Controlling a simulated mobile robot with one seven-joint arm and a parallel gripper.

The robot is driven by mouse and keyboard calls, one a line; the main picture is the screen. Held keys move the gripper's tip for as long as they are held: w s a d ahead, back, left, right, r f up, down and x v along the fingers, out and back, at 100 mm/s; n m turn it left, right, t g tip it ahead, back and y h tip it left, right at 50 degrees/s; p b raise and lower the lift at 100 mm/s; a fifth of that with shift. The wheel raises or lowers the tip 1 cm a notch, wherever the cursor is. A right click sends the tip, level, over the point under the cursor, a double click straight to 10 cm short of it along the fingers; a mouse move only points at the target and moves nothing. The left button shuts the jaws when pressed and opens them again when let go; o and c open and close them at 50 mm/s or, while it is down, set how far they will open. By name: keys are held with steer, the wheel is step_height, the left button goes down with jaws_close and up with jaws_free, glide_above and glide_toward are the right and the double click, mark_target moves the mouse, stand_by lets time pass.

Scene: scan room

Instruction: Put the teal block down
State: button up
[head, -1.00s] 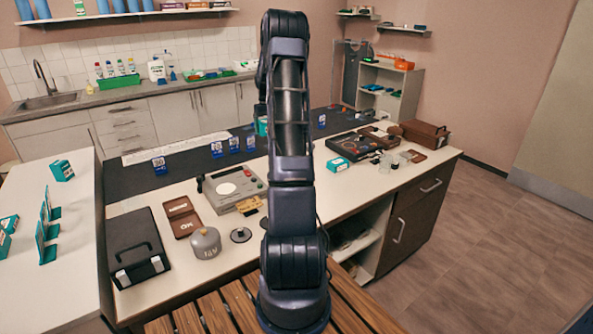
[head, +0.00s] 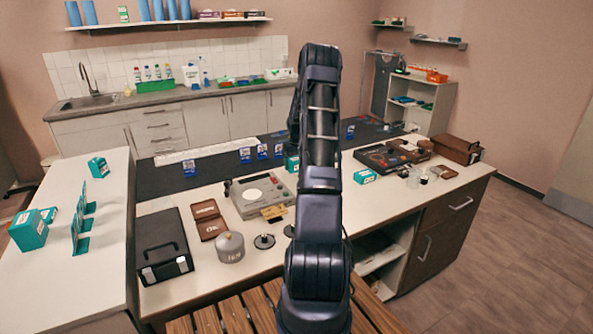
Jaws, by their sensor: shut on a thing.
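A teal block (head: 292,163) shows partly at the left edge of my arm in the head view, low over or at the far part of the island counter. My arm hides the rest of it. My gripper (head: 292,152) is mostly hidden behind my arm, just above the block, and is shut on it. Whether the block touches the counter cannot be told. Another teal and white box (head: 364,176) lies on the counter to the right of my arm.
A grey device (head: 262,195), a grey canister (head: 230,247), a black case (head: 163,246) and brown trays (head: 209,220) stand left of my arm. Blue stands (head: 246,155) line the dark mat (head: 175,180). A dark game-like board (head: 383,158) lies right. Teal boxes stand on the left table (head: 108,222).

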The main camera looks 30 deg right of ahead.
steer(key=shift+f, duration=1.75)
steer(key=shift+f, duration=0.15)
steer(key=o, duration=1)
steer(key=shift+c, duration=0.2)
